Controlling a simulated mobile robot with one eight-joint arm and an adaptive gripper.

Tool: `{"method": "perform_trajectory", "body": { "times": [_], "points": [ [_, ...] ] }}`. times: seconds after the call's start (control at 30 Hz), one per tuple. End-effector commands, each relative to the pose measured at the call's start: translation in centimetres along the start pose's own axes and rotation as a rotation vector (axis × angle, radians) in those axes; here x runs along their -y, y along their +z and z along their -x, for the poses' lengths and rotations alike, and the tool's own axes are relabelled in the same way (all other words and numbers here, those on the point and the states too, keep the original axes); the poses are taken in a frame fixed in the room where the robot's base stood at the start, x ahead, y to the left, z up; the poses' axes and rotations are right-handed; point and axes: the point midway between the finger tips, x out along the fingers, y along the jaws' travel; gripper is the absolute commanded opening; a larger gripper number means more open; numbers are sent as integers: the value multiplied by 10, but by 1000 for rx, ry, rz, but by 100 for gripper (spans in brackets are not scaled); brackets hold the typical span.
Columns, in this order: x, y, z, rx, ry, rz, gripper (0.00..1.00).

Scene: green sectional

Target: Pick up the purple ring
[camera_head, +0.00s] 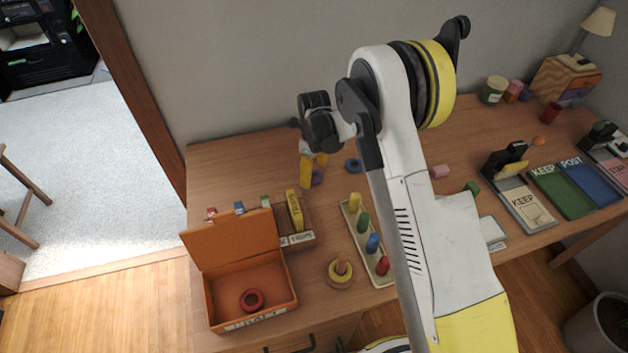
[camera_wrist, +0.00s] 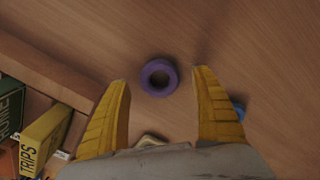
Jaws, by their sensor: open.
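The purple ring (camera_wrist: 159,77) lies flat on the wooden desk in the wrist view. It is ahead of and between the two yellow fingers of my gripper (camera_wrist: 163,92), apart from both. My gripper is open with nothing in it. In the head view the purple ring (camera_head: 317,177) shows as a small piece partly hidden beside the yellow fingers of my gripper (camera_head: 307,168), which point down toward the desk.
A blue ring (camera_head: 353,166) lies right of the purple one. A small rack with a yellow TRIPS book (camera_head: 295,211) stands nearby. An orange open box (camera_head: 206,296) holds a red ring (camera_head: 252,299). A peg tray (camera_head: 350,219) stands in front.

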Motion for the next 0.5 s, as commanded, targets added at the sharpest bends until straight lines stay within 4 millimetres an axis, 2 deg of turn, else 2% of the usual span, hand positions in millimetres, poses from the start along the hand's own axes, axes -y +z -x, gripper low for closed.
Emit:
{"method": "perform_trajectory", "body": {
  "times": [0.03,0.1,0.3,0.33,0.43,0.47,0.5],
  "points": [
    [0,0,-11,0,0,1,76],
    [0,0,-16,-1,0,1,76],
    [-1,0,-16,-1,0,1,76],
    [-1,0,-16,-1,0,1,71],
    [-1,0,-15,-1,0,1,40],
    [-1,0,-15,-1,0,1,33],
    [-1,0,-15,-1,0,1,32]
  ]
}}
